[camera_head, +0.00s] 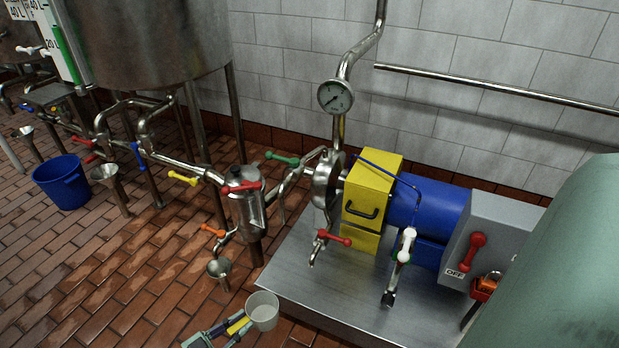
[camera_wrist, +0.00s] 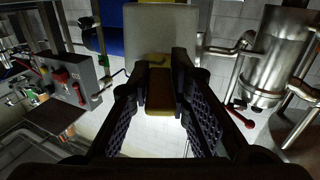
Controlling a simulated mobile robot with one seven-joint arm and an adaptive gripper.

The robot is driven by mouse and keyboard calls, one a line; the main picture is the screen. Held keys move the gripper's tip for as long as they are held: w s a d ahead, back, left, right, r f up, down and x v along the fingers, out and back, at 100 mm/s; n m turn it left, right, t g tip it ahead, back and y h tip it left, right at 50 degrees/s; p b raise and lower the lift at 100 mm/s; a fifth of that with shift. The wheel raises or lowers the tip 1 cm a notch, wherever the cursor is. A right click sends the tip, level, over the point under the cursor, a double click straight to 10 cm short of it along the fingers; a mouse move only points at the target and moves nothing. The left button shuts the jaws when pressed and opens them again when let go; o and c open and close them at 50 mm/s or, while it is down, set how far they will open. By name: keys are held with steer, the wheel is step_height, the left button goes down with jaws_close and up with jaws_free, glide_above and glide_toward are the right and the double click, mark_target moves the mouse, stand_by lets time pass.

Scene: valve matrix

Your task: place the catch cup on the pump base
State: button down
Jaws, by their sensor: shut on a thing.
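The catch cup (camera_head: 263,311) is a pale grey-white cup at the bottom middle of the head view, upright with its round mouth up. My gripper (camera_head: 238,326) is at its left side, shut on its yellow handle. In the wrist view the cup wall (camera_wrist: 160,32) is straight ahead, and the handle (camera_wrist: 160,88) sits between my gripper's fingers (camera_wrist: 162,95). The pump base (camera_head: 300,262) is a flat grey metal plinth. The cup overlaps its near left corner in the head view; I cannot tell how high it is above it.
On the base stand the yellow-and-blue pump (camera_head: 372,195), a red-handled drain valve (camera_head: 335,237) and a white-handled valve (camera_head: 405,245). A small funnel (camera_head: 219,268) and the strainer pot (camera_head: 246,200) are left of the base. The base's left front area looks bare.

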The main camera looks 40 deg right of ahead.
mark_target(249, 319)
steer(key=d+b, duration=0.1)
steer(key=d, duration=1.6)
steer(key=shift+d, duration=0.35)
steer(key=shift+a+f+b, duration=0.15)
steer(key=shift+f+b, duration=0.05)
steer(key=shift+b, duration=0.15)
steer(key=c, duration=1.5)
jaws_free()
steer(key=shift+a+r, duration=0.1)
steer(key=shift+r, duration=0.05)
steer(key=a+p, duration=0.1)
steer(key=a, duration=1)
steer(key=shift+a, duration=0.4)
